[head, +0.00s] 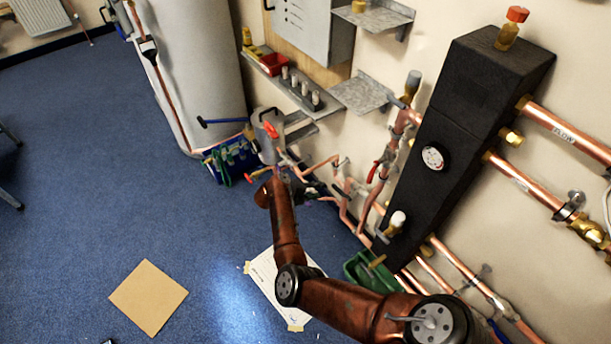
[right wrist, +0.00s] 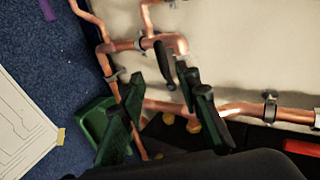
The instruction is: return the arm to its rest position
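My right arm (head: 288,232), copper-brown with dark joints, reaches from the bottom right of the head view toward the pipework at the wall. Its gripper is small and hard to make out there. In the right wrist view my right gripper (right wrist: 163,92) has its two dark green fingers spread apart. No held object shows between them. Copper pipe (right wrist: 148,43) and a dark lever handle (right wrist: 165,65) lie beyond the fingertips; I cannot tell how near. My left arm and gripper are not in view.
A tall black casing (head: 425,165) with copper pipes stands on the wall at right. A green tray (head: 360,268) and a taped paper sheet (head: 264,272) lie below my right arm. A shelf (head: 290,85) holds small items. The blue floor at left is mostly clear, with a cardboard square (head: 148,297).

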